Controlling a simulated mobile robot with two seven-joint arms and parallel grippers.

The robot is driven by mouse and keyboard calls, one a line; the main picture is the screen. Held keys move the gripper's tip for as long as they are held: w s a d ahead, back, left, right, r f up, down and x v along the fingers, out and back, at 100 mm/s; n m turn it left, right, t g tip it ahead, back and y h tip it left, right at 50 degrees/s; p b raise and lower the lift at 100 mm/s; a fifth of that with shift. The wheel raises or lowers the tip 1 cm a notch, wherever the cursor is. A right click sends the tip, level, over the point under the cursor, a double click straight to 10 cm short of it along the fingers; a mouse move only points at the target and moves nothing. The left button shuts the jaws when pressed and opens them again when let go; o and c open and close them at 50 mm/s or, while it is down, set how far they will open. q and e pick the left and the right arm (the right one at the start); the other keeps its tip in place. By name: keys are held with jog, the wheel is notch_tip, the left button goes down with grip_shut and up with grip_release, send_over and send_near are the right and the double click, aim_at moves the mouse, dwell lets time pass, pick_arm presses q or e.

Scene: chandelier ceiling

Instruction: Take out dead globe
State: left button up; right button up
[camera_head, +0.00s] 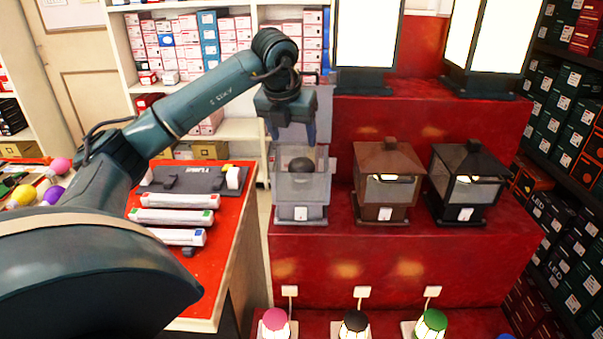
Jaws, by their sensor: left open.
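A grey lantern (300,213) stands at the left end of the red stepped display. A dark round globe (301,167) sits inside it and shows through its clear walls. It looks unlit, while the neighbouring lanterns show light inside. My left gripper (291,135) points down above the grey lantern, its two blue fingers apart and empty. The fingertips are a little above the globe; I cannot tell whether they are inside the lantern's top. My right gripper is not in view.
A brown lantern (386,190) and a black lantern (468,187) stand to the right on the red display (400,265). Large lit lanterns stand above. Small coloured lamps stand below. A red-topped table (215,262) with boxed tubes is at left.

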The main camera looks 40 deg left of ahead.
aim_at(301, 162)
pick_arm(q)
jog(key=x, duration=0.7)
jog(key=p+x, duration=0.1)
jog(key=x, duration=0.3)
jog(key=shift+w+d+f, duration=0.25)
jog(key=shift+w, duration=0.05)
jog(key=shift+c, duration=0.5)
jog(key=c, duration=0.7)
